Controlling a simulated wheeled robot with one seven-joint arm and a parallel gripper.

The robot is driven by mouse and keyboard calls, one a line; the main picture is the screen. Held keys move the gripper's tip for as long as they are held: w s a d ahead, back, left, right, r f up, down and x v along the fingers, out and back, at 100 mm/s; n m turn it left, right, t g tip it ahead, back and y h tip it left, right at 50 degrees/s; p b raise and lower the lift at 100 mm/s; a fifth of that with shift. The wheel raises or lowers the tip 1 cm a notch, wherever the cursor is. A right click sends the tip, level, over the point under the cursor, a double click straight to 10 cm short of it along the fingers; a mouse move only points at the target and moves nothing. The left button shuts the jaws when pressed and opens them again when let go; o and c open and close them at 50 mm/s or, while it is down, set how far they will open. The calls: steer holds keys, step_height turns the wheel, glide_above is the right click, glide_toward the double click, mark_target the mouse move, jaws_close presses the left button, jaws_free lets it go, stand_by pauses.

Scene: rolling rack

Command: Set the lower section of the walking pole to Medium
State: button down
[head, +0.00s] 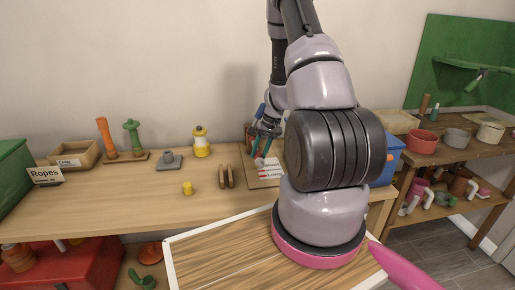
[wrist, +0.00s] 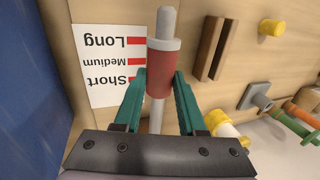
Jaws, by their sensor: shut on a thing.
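The walking pole's lower section shows in the wrist view as a red sleeve (wrist: 161,72) with a pale grey ring at its far end. A grey rod (wrist: 165,22) sticks out beyond the ring and a pale shaft runs back between my fingers. My gripper (wrist: 161,82) is shut on the red sleeve, one teal finger on each side. Beside it a white card (wrist: 104,62) reads Long, Medium and Short, upside down, with red marks. The ring appears roughly level with the Long mark, though the viewing angle makes this uncertain. In the head view my gripper (head: 264,143) is above the card (head: 270,171).
Two brown upright pieces (head: 226,177) and a yellow knob (head: 187,188) stand left of the board on the wooden table (head: 120,205). A yellow-white lantern-like object (head: 201,143) stands behind. A blue bin (head: 388,160) is at the right. The table's front left is clear.

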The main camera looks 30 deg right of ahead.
steer(key=shift+s, duration=0.1)
steer(key=shift+c, duration=2.3)
jaws_free()
steer(key=v, duration=1)
steer(key=shift+r, duration=0.4)
steer(key=shift+d, duration=0.1)
